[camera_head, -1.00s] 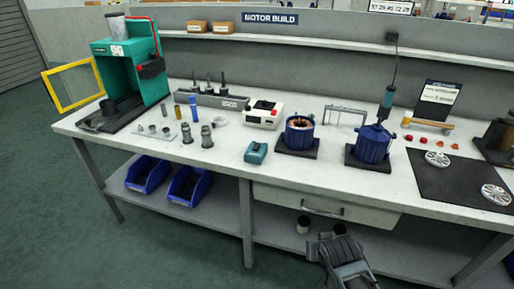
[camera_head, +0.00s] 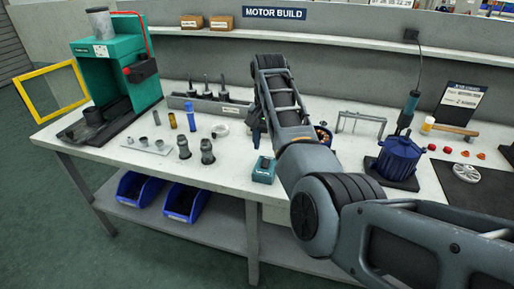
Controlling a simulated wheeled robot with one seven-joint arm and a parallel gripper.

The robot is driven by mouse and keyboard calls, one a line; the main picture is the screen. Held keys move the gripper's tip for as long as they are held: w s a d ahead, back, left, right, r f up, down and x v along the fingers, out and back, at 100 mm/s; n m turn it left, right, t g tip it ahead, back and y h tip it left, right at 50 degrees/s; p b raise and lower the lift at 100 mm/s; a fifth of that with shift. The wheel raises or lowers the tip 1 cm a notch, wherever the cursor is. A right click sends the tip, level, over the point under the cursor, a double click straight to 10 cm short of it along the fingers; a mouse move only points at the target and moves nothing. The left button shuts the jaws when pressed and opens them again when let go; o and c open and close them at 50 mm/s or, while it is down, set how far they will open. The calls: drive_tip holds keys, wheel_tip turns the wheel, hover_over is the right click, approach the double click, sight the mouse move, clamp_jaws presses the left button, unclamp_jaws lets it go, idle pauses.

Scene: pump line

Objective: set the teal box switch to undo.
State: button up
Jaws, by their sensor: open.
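The small teal box (camera_head: 263,170) sits on the bench top, near its front edge, left of my arm. Its top carries a dark part, but it is too small to read any switch position or marking. My gripper (camera_head: 256,138) hangs from my raised arm, pointing down above and just behind the teal box, apart from it. It is open and looks empty, with its fingers small and dark in the picture.
A large teal press (camera_head: 118,62) with a yellow frame (camera_head: 50,90) stands at left. Grey fittings (camera_head: 207,152) stand left of the box. A blue motor (camera_head: 397,158) stands at right. My arm hides most of another motor and the white unit.

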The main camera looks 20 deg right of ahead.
sight(265, 166)
drive_tip(key=shift+w+a+r, duration=0.1)
drive_tip(key=shift+w+r, duration=0.05)
drive_tip(key=shift+w, duration=0.2)
drive_tip(key=shift+f, duration=3.75)
clamp_jaws()
